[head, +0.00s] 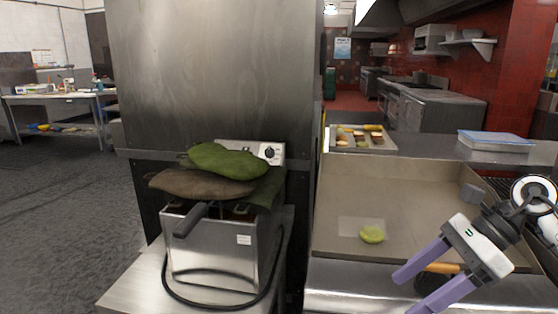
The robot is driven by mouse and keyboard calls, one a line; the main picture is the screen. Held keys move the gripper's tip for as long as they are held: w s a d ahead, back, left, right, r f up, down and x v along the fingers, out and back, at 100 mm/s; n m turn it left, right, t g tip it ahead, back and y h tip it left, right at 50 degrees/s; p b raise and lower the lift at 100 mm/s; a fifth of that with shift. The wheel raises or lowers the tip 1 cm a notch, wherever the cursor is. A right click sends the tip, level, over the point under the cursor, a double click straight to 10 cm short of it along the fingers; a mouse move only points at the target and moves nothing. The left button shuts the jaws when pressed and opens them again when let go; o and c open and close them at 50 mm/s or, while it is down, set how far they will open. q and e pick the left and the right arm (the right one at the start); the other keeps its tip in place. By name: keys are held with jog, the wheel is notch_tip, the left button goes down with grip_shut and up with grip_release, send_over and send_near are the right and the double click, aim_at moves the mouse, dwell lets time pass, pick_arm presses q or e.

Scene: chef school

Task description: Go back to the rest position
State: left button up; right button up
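My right gripper (408,294) is at the lower right in the head view, with its two purple fingers spread apart and pointing down-left. It is above the front of the flat griddle (390,190). An orange-brown handle (442,268) with a dark part shows between and behind the fingers. The fingers look apart from each other, with nothing clearly clamped. My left gripper is not in view.
A steel fryer (210,255) draped with green (228,160) and brown (200,185) cloth-like items stands at the centre left. A small green round item (372,234) lies on the griddle. A food tray (360,138) and a blue-edged container (495,141) stand behind. Open floor lies left.

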jog(key=a+f+m+t+y, duration=0.2)
jog(key=a+m+t+y, duration=0.8)
jog(key=a+m, duration=0.7)
jog(key=s+d+f+m+h, duration=0.2)
jog(key=f+m+h, duration=0.3)
jog(key=f+m, duration=0.3)
jog(key=s+d+f+m+t+h, duration=0.1)
jog(key=s+d+f+m+h, duration=0.2)
jog(key=f+m+h, duration=0.2)
jog(key=s+d+f+m+t+h, duration=0.1)
jog(key=s+d+f+m+h, duration=0.2)
jog(key=f+m, duration=0.8)
jog(key=m+h, duration=0.2)
jog(key=m, duration=0.1)
jog(key=shift+s+d+f, duration=0.2)
jog(key=shift+d+f, duration=0.15)
jog(key=shift+f, duration=0.05)
jog(key=shift+o, duration=0.5)
jog(key=s+f+m+g, duration=0.4)
jog(key=s+f, duration=0.4)
jog(key=s, duration=0.3)
jog(key=shift+a+f+m+h, duration=0.3)
jog(key=shift+a, duration=0.15)
jog(key=shift+s+a+f, duration=0.1)
jog(key=shift+s+f, duration=0.05)
jog(key=shift+s, duration=0.1)
